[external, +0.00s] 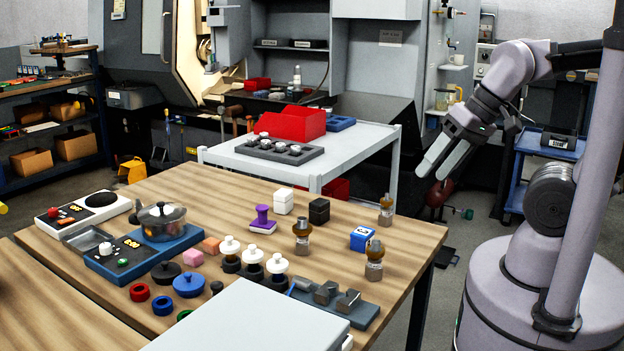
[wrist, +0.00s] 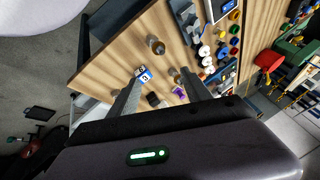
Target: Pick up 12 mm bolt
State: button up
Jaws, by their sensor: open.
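My gripper (external: 431,170) is open and empty, raised beyond the right edge of the wooden table. In the wrist view its two fingers (wrist: 160,78) are spread apart above the table. Several metal pieces could be the bolt; I can read no size on any. Metal pieces with brown parts stand upright on the table: one at the front (external: 374,262), one in the middle (external: 302,238) and one near the right corner (external: 386,210). Grey metal pieces (external: 348,301) lie on a grey tray (external: 363,316) at the front edge. The gripper touches none of these.
A blue cube (external: 361,239) and a black block (external: 319,211) sit near the upright metal pieces. A purple piece (external: 263,219), a pot (external: 162,222) and white-topped pieces (external: 277,264) stand farther left. A white cart (external: 345,152) is behind the table.

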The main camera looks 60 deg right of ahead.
jog(key=w+d+m+g+h+p, duration=0.1)
jog(key=w+d+m+h, duration=0.2)
jog(key=w+d, duration=0.25)
jog(key=m+g+h+p, duration=0.1)
jog(key=m+g+h, duration=0.1)
jog(key=m, duration=0.1)
send_near(386, 199)
jog(key=shift+h, duration=0.3)
jog(key=b+x, duration=0.1)
jog(key=x, duration=0.1)
jog(key=b+x, duration=0.3)
jog(key=x, duration=0.2)
jog(key=shift+s+d+f, duration=0.1)
jog(key=shift+s+f, duration=0.05)
jog(key=shift+s, duration=0.15)
jog(key=x, duration=0.2)
jog(key=b+x, duration=0.1)
jog(key=x, duration=0.1)
jog(key=b+x, duration=0.1)
jog(key=shift+w+d+f, duration=0.1)
jog(key=shift+w+f, duration=0.2)
jog(key=shift+w, duration=0.15)
jog(key=shift+r, duration=0.15)
grip_shut()
